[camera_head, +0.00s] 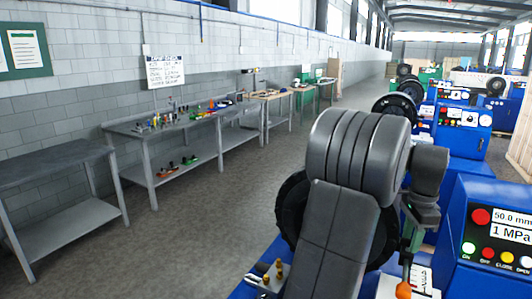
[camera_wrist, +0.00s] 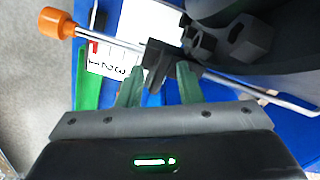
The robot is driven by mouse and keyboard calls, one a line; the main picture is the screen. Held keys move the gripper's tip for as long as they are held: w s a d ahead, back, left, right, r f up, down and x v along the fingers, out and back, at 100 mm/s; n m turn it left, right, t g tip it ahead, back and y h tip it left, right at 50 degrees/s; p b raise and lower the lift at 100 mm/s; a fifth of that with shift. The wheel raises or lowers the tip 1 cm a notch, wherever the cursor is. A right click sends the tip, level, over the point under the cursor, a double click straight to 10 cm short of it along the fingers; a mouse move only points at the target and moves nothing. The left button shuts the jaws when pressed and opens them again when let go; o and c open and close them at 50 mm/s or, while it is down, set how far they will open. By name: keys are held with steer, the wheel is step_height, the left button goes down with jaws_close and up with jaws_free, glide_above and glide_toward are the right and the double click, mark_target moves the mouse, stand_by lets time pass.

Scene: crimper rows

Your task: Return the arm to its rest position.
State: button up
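My gripper (camera_wrist: 160,75) shows in the wrist view with its two green fingers spread apart. A black block on a metal rod (camera_wrist: 105,39) lies between and just beyond the fingertips; I cannot tell whether they touch it. The rod ends in an orange knob (camera_wrist: 57,23) at upper left. In the head view my gripper (camera_head: 413,238) is partly hidden at the lower right, beside a blue crimper machine (camera_head: 463,225). The orange knob (camera_head: 403,290) shows below it. My dark arm fills the middle foreground and hides part of the machine.
The crimper's panel (camera_head: 505,237) reads 50.0 mm and 1 MPa. More blue crimpers (camera_head: 465,118) stand behind it. Workbenches with tools, the nearer ones bare (camera_head: 50,165) and loaded (camera_head: 130,128), line the left wall. The grey aisle floor (camera_head: 190,230) is clear.

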steer(key=n, duration=0.4)
steer(key=shift+n, duration=0.4)
